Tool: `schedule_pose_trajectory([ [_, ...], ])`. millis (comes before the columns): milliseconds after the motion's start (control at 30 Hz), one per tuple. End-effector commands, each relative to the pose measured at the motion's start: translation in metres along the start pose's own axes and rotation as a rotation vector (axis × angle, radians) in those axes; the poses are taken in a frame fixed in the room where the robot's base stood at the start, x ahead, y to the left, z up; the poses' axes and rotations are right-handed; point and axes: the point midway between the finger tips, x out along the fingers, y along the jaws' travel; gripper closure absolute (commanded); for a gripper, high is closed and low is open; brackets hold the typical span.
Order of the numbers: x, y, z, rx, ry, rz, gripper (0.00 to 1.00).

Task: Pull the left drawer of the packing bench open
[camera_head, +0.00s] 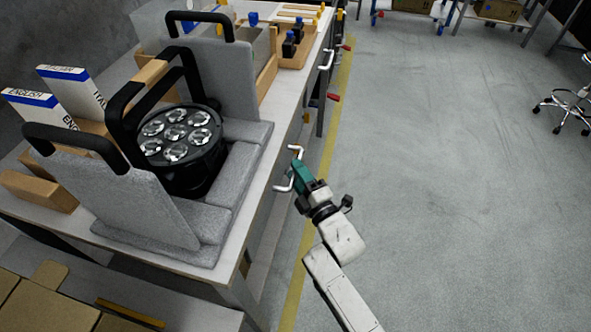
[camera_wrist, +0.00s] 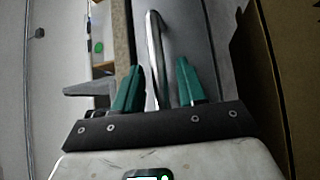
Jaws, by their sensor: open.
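The packing bench (camera_head: 262,165) runs along the left of the head view. The metal bar handle (camera_head: 283,188) of its nearer drawer stands out from the bench's side. My gripper (camera_head: 298,174), with green fingers, is at this handle. In the wrist view the handle (camera_wrist: 154,45) runs between the two open fingers of my gripper (camera_wrist: 158,80), nearer the left one, and the fingers are not closed on it. The grey drawer front (camera_wrist: 190,30) lies behind it. The drawer looks shut, though the bench top hides most of its front in the head view.
A second drawer handle (camera_head: 326,60) and red levers (camera_head: 333,97) stick out farther along. Open floor (camera_head: 440,170) lies to the right.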

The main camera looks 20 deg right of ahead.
Motion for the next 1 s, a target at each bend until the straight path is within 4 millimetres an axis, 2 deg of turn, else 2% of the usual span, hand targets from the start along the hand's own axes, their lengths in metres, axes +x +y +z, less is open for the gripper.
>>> schedule_pose_trajectory([
  [200, 0.0131, 0.0001, 0.0007, -0.001, -0.001, 0.0, 0.6],
  [467, 0.0139, 0.0003, 0.0006, 0.0, -0.001, 0.0, 0.6],
  [900, 0.0136, 0.0, 0.0006, 0.0, -0.001, -0.001, 1.0],
  [1000, 0.0136, -0.0001, 0.0005, 0.0, -0.001, -0.001, 1.0],
])
